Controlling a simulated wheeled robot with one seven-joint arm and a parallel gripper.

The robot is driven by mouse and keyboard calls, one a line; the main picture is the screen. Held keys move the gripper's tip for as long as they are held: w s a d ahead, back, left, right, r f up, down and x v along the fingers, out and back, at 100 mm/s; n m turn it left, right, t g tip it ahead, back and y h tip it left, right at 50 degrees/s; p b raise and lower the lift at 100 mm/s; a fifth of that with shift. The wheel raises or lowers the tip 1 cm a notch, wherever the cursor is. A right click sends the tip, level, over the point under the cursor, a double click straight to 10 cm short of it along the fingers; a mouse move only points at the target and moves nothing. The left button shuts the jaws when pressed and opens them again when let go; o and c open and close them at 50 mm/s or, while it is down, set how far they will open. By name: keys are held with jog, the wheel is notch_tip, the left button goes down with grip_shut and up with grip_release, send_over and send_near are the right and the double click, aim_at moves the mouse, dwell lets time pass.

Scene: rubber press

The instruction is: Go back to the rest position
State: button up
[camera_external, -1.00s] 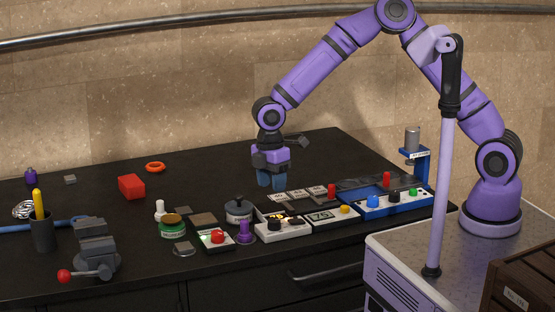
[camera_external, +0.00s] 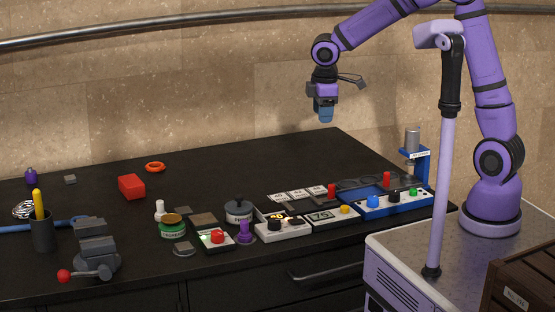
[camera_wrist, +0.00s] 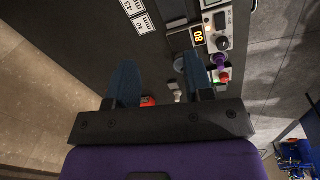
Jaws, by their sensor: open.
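My gripper (camera_external: 326,116) is raised well above the back right part of the black table, with its blue fingers pointing down. In the wrist view its two blue fingers (camera_wrist: 160,82) are spread apart with nothing held between them. My purple arm rises from its base on the light cart at the right. Nothing touches the fingers.
The black table (camera_external: 250,170) holds a blue press unit (camera_external: 400,205), control boxes, a red block (camera_external: 131,186), an orange ring (camera_external: 155,167) and a grey vise (camera_external: 96,250). A rail (camera_external: 150,32) runs along the wall. The air around my gripper is clear.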

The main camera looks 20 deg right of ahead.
jog(key=s+d+r+m+t, duration=0.1)
jog(key=s+d+r+m, duration=0.25)
jog(key=d, duration=0.55)
jog(key=s+d+r+m+t, duration=0.15)
jog(key=d+r+m, duration=0.25)
jog(key=d, duration=0.5)
jog(key=s+d+r+m, duration=0.3)
jog(key=s+d+r, duration=0.1)
jog(key=d, duration=0.5)
jog(key=s+d+m+t, duration=0.1)
jog(key=s+d+m, duration=0.4)
jog(key=s+d, duration=0.2)
jog(key=shift+s+d, duration=0.15)
jog(key=shift+s, duration=0.5)
jog(key=shift+f, duration=0.1)
